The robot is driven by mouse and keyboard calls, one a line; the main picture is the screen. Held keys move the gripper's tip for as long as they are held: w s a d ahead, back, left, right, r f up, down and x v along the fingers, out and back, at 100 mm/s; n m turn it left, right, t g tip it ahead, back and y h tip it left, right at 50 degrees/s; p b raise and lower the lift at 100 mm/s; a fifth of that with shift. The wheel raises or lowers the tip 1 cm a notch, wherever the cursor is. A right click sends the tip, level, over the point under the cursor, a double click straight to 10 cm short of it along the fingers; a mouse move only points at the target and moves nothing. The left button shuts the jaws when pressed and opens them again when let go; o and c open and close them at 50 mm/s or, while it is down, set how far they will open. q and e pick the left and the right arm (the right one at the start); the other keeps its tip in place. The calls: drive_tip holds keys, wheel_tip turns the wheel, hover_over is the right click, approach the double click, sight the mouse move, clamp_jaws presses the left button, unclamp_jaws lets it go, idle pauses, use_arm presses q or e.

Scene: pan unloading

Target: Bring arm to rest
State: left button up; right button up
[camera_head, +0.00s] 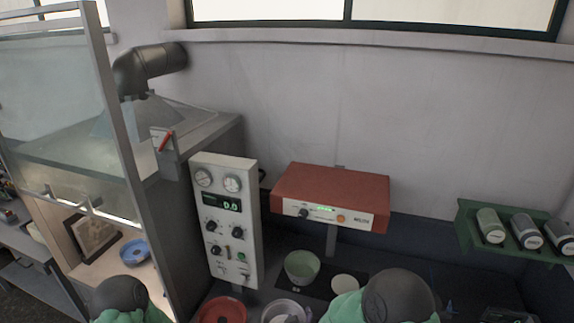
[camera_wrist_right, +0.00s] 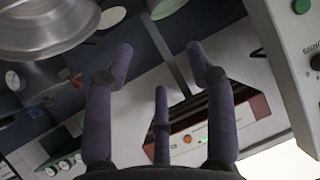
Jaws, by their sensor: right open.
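My right gripper (camera_wrist_right: 160,65) is open, with its three dark fingers spread and nothing between them in the right wrist view. A shiny metal pan (camera_wrist_right: 45,30) shows at that view's upper left, apart from the fingers. In the head view, a metal pan (camera_head: 277,308) is cut by the bottom edge, with a grey shape over it that I cannot make out. My right arm (camera_head: 400,296) comes in at the bottom right of centre, and my left arm (camera_head: 121,294) at the bottom left. My left gripper is out of view.
A green bowl (camera_head: 302,267), a white disc (camera_head: 345,284) and a red dish (camera_head: 222,310) stand on the dark bench. A tall control panel (camera_head: 228,220), a red-topped instrument (camera_head: 333,192) and a green bottle rack (camera_head: 480,246) stand behind. A blue dish (camera_head: 135,252) sits at left.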

drive_tip(key=s+d+f+g+y, duration=0.1)
drive_tip(key=s+d+f+g, duration=0.2)
drive_tip(key=s+f, duration=0.3)
drive_tip(key=s+d+f+g+y, duration=0.1)
drive_tip(key=s+d+f+g, duration=0.25)
drive_tip(key=f, duration=0.35)
drive_tip(key=s+f+m+g+y, duration=0.1)
drive_tip(key=s+f+g+y, duration=0.2)
drive_tip(key=s, duration=0.6)
drive_tip(key=s+f+m+g, duration=0.15)
drive_tip(key=s+f, duration=0.25)
drive_tip(key=s, duration=0.5)
wheel_tip(320, 180, down, 22)
drive_tip(key=w+n+b, duration=0.1)
drive_tip(key=w+b, duration=0.1)
drive_tip(key=b, duration=2.2)
drive_tip(key=shift+a+n, duration=0.35)
drive_tip(key=shift+a, duration=0.1)
drive_tip(key=shift+r, duration=0.15)
drive_tip(key=shift+a, duration=0.1)
